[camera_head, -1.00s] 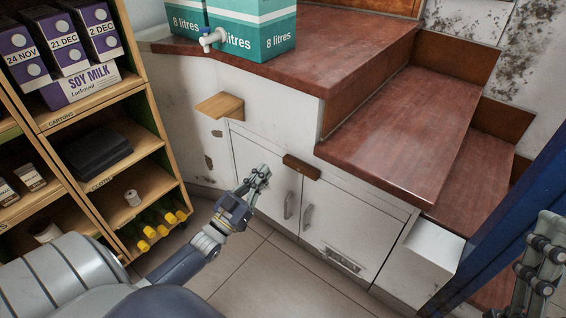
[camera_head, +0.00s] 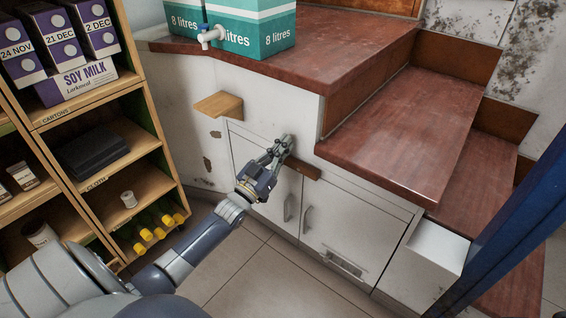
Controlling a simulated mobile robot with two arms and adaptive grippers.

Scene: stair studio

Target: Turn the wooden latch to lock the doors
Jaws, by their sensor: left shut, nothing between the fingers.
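The wooden latch (camera_head: 304,169) is a short brown bar at the top of the seam between two white cabinet doors (camera_head: 266,178). It lies roughly level, slanting slightly down to the right, and reaches across both doors. My left gripper (camera_head: 285,142) is shut and empty. Its fingertips are at the latch's left end and hide that end; I cannot tell whether they touch it. The doors look closed, with a grey handle (camera_head: 307,219) on the right one and another on the left one (camera_head: 288,208). My right gripper is out of view.
A small wooden ledge (camera_head: 219,104) juts from the wall left of the doors. Red-brown steps (camera_head: 400,140) overhang on the right. A shelf rack (camera_head: 155,110) with cartons and bottles stands at left. Teal boxes (camera_head: 255,38) sit on the counter. The tiled floor is clear before the doors.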

